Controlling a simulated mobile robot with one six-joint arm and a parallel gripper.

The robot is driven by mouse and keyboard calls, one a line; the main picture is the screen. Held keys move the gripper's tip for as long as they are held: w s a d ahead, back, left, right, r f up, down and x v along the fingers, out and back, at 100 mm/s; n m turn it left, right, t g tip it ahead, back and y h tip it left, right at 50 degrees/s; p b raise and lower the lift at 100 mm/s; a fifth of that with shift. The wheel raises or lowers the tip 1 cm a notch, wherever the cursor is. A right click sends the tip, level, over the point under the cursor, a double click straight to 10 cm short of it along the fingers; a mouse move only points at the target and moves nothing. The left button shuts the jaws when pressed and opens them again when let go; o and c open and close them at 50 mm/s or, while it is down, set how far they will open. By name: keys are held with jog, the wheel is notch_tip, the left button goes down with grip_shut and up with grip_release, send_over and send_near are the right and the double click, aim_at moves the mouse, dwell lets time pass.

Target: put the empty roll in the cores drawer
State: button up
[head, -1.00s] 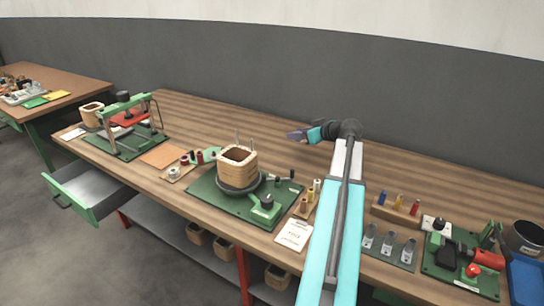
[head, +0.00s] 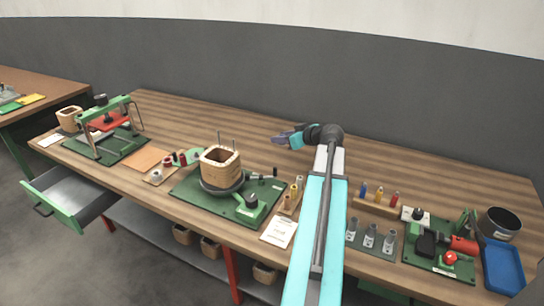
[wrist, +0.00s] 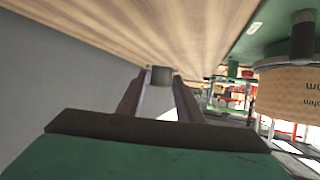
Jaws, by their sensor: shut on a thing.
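My gripper (head: 288,139) is held above the back part of the bench, right of the wound wooden coil former. In the wrist view my gripper (wrist: 160,92) has its two fingers closed on a small grey-brown piece (wrist: 162,75), which I take for the empty roll. In the head view that piece is too small to make out. A drawer (head: 72,222) with a green front is pulled out at the bench's left end, well left of my gripper. Its grey inside looks empty, and its label is unreadable.
The coil former (head: 220,163) stands on a green winding plate (head: 187,187) with upright rods. A green-framed press (head: 108,122) stands at left. The back strip of the bench is mostly clear.

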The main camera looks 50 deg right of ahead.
send_over(281, 162)
jog(key=shift+f+p, duration=0.35)
jog(key=shift+f, duration=2.2)
jog(key=shift+f, duration=0.1)
jog(key=shift+s+f+p, duration=0.1)
jog(key=shift+f+p, duration=0.2)
jog(key=shift+f, duration=1.5)
jog(key=shift+f, duration=0.15)
jog(key=o, duration=1)
jog(key=shift+r, duration=0.25)
jog(key=b+v, duration=0.2)
jog(key=v, duration=1)
jog(key=shift+f, duration=0.15)
